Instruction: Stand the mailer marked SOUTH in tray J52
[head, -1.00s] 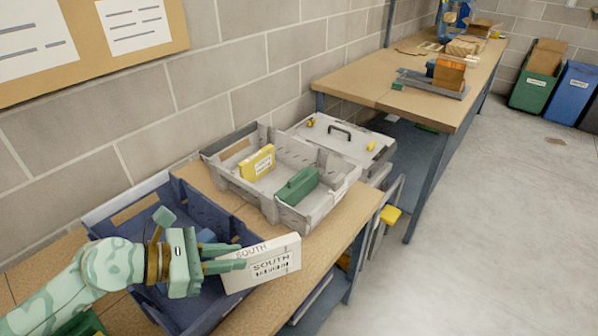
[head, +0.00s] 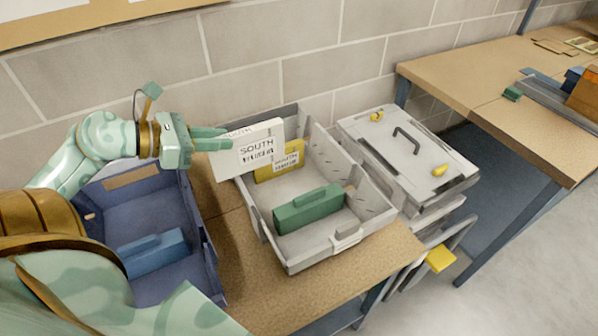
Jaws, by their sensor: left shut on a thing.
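The white mailer marked SOUTH (head: 250,152) is held upright by my left gripper (head: 212,139), which is shut on its left edge. The mailer is over the left rim of the grey tray (head: 348,238), partly in front of a yellow mailer (head: 284,164) inside it. I cannot read a J52 label on any tray. A green mailer (head: 308,209) also stands in the grey tray, nearer the front. My right gripper is not in view.
A blue tray (head: 203,245) with a blue item (head: 152,254) inside stands at left on the bench (head: 252,285). A closed grey case (head: 415,165) with yellow latches stands right of the grey tray. Another workbench (head: 470,88) is at the right. The wall is close behind.

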